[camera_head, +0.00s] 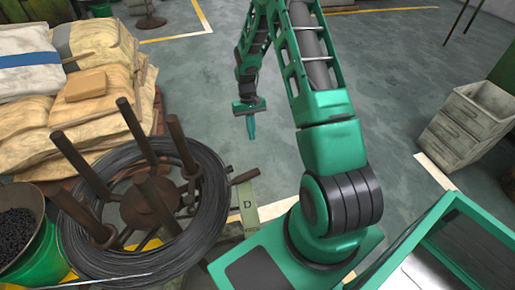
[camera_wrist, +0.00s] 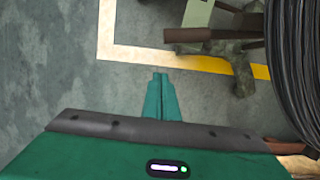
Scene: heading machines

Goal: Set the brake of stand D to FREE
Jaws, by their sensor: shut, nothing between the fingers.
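Stand D holds a coil of dark wire (camera_head: 205,225) around several upright brown posts (camera_head: 85,165). Its pale green plate marked D (camera_head: 246,205) is at the coil's right side. A short brown bar (camera_head: 245,176) juts out just above the plate, perhaps the brake lever; its setting cannot be read. A brown bar also shows in the wrist view (camera_wrist: 188,35), left of the coil (camera_wrist: 293,60). My gripper (camera_head: 251,132) is shut and empty, pointing down, above and beyond the bar in the head view. In the wrist view its fingertips (camera_wrist: 160,78) are apart from the bar.
Stacked sacks (camera_head: 95,85) lie behind the coil at left. A green bucket of dark pieces (camera_head: 35,250) stands at lower left. The floor (camera_head: 395,65) around my gripper is clear.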

